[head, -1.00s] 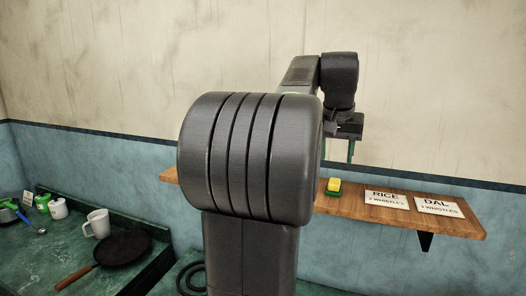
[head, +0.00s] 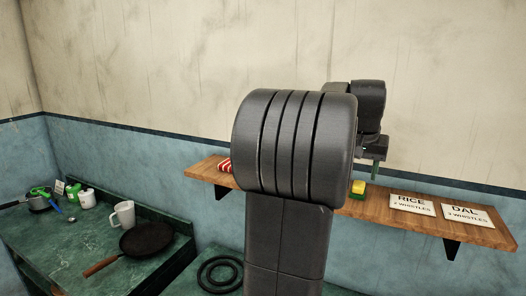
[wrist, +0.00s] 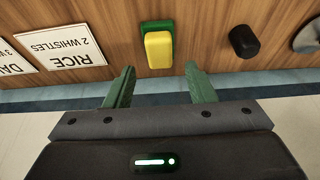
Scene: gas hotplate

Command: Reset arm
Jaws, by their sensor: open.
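My gripper (wrist: 160,82) is open and empty in the wrist view, its two green fingers apart. In the head view my gripper (head: 375,170) shows beyond the big dark arm joint, above the wooden shelf; only part of a finger is visible. A yellow and green sponge (wrist: 158,48) lies on the shelf, ahead of the gap between the fingers in the wrist view. The sponge also shows in the head view (head: 358,187), below the gripper. My arm hides the middle of the shelf.
The wooden shelf (head: 372,208) holds RICE (head: 411,204) and DAL (head: 466,214) cards and a red striped item (head: 224,165). A black cylinder (wrist: 244,41) stands near the sponge. A green counter (head: 58,245) holds a pan (head: 146,238) and white mug (head: 124,213).

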